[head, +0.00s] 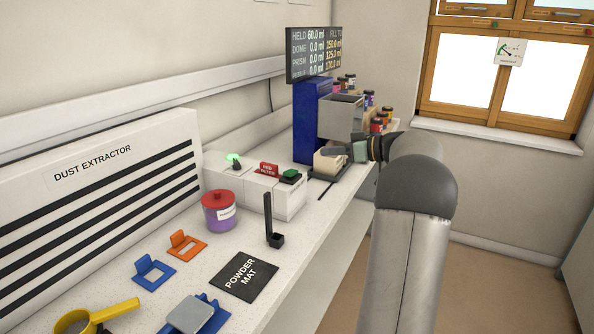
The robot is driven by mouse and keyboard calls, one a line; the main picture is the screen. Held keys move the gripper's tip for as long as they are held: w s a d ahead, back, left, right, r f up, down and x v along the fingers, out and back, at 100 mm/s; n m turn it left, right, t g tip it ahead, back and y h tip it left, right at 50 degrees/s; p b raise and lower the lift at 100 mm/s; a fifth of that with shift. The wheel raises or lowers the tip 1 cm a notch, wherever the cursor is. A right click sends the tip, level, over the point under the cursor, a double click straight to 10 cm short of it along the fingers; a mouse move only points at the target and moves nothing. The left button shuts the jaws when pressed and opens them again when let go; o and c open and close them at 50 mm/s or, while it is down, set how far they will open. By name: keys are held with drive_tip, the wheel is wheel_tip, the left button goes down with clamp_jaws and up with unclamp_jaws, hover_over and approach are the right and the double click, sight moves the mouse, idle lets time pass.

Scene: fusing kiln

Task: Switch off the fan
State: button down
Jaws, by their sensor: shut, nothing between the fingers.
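The dust extractor (100,190) is a long white box with black slots against the left wall. No part named as a fan is readable in view; beyond the extractor's end stands a white box (213,164) with a lit green lamp (233,157) and a small dark knob or lever (237,165). My gripper (345,151) is at the far right end of the bench, in front of the blue dispenser, well to the right of the lamp box. It is shut and appears empty; its fingertips are small and partly merge with a beige block behind.
A white box with a red label (269,169) and a green button (290,174) stands beside the lamp box. A red-lidded jar (219,212), a black post (268,215), a powder mat (245,277) and blue (153,271) and orange (186,245) holders occupy the bench. The blue dispenser (307,120) stands behind.

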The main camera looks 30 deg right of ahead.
drive_tip(key=shift+w, duration=0.1)
drive_tip(key=p, duration=0.2)
hover_over(291, 173)
drive_tip(key=s+d, duration=0.1)
drive_tip(key=d, duration=0.2)
drive_tip(key=f, duration=0.2)
drive_tip(key=shift+w+a+f+p, duration=0.1)
drive_tip(key=shift+a+f+p, duration=0.15)
drive_tip(key=shift+f, duration=0.45)
drive_tip(key=shift+s+a+f+p, duration=0.1)
drive_tip(key=shift+a+f, duration=0.15)
drive_tip(key=shift+f, duration=0.5)
drive_tip(key=shift+w+a+f+p, duration=0.1)
drive_tip(key=shift+a+f+p, duration=0.15)
drive_tip(key=shift+f, duration=0.45)
